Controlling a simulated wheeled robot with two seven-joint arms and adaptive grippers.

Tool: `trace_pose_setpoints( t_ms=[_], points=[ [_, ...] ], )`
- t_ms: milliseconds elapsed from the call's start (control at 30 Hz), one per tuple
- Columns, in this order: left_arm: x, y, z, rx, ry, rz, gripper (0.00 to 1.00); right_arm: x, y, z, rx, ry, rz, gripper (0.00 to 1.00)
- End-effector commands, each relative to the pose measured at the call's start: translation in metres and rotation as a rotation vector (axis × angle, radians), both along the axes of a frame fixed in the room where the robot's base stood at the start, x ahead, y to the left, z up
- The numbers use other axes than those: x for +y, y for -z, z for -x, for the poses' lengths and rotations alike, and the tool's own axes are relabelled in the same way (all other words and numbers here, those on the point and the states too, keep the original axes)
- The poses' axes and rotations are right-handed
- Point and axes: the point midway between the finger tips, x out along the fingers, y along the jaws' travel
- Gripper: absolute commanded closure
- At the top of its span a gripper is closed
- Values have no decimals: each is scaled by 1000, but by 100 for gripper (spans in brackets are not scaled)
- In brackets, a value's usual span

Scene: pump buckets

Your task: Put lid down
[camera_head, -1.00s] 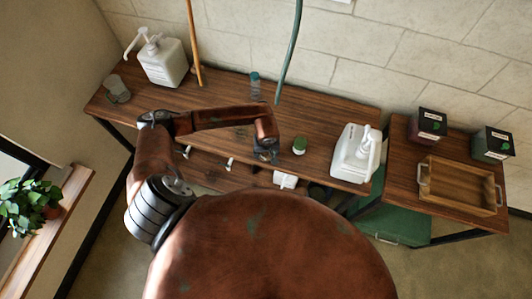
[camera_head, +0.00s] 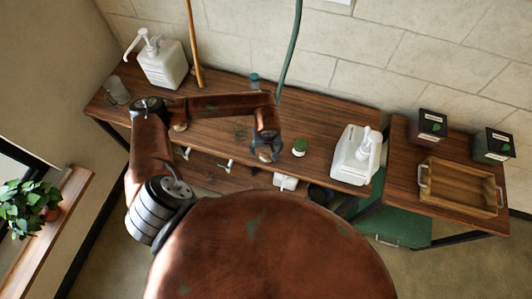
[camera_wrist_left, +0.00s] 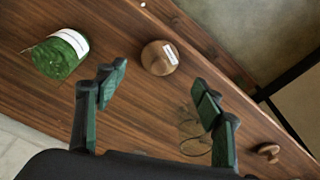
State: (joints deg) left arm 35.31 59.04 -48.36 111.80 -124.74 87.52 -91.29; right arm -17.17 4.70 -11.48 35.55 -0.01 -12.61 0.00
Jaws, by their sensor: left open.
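My left gripper (camera_head: 267,156) is open over the front part of the wooden table (camera_head: 215,140). In the left wrist view its two fingers (camera_wrist_left: 160,86) stand apart with nothing between them. A round brown lid (camera_wrist_left: 160,57) with a white label lies on the table just beyond the fingertips, apart from them. I cannot make the lid out in the head view. My right gripper is not in view.
A clear glass vessel (camera_wrist_left: 192,130) is near the right finger. A small brown knobbed piece (camera_wrist_left: 268,152) lies farther right. A wooden tray (camera_head: 458,187) and dark boxes (camera_head: 428,126) are on the right table.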

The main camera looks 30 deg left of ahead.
Motion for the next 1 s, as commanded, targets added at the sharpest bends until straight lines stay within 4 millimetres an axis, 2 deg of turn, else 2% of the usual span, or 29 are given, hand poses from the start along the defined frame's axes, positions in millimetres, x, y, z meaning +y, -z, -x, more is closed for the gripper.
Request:
trace_pose_setpoints(
  t_ms=[100,300,1000],
  points=[
    [-2,-21,2,-3,2,-1,38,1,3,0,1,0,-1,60],
    [-3,-41,5,0,0,-1,38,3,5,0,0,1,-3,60],
    [-4,-44,6,1,0,1,38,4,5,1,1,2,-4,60]
  ],
)
